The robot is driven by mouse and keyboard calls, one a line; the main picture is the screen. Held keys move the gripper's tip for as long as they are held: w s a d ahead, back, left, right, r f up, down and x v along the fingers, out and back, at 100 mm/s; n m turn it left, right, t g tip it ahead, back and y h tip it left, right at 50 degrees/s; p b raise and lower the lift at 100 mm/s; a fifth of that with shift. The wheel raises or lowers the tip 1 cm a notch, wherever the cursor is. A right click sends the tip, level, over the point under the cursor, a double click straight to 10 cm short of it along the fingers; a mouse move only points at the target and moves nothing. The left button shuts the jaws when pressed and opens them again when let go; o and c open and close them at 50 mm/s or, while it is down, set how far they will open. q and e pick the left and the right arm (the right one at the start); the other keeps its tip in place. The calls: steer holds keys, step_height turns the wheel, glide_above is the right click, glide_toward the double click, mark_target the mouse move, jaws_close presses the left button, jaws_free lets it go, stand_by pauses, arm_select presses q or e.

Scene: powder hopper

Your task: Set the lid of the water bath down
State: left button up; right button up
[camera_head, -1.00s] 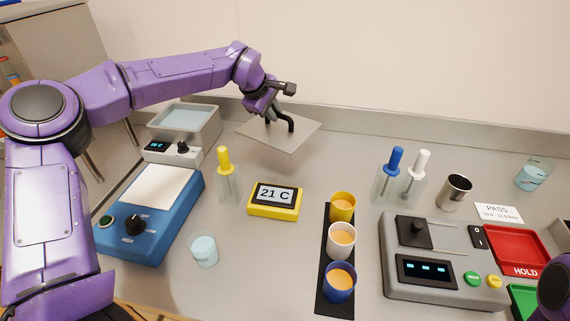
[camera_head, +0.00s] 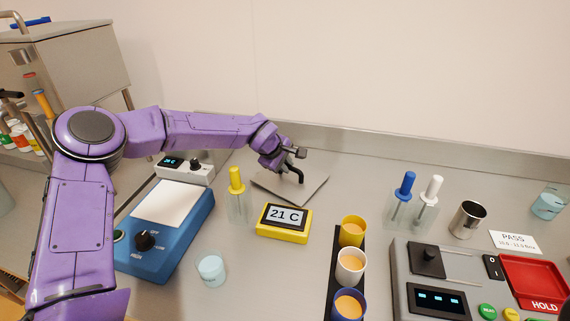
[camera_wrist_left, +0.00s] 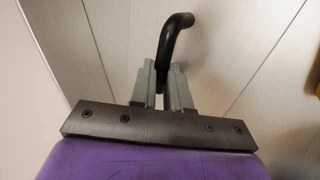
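The water bath's lid (camera_head: 311,193) is a flat grey plate with a black bent handle (camera_head: 299,179). It lies level at the back of the counter, right of the bath; I cannot tell whether it touches the counter. My left gripper (camera_head: 288,171) is over it. In the left wrist view the gripper's fingers (camera_wrist_left: 162,88) are closed around the handle (camera_wrist_left: 170,40). The water bath (camera_head: 184,170) shows its white front with a display and knob; my left arm hides much of its basin. My right gripper is out of view.
A blue device (camera_head: 165,235) stands to the left. Counter right of the lid is clear up to the blue- and white-topped bottles (camera_head: 410,205).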

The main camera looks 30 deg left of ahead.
arm_select(q)
steer(key=o, duration=0.4)
steer(key=shift+r, duration=0.2)
steer(key=b+v, duration=0.1)
steer(key=v, duration=1.1)
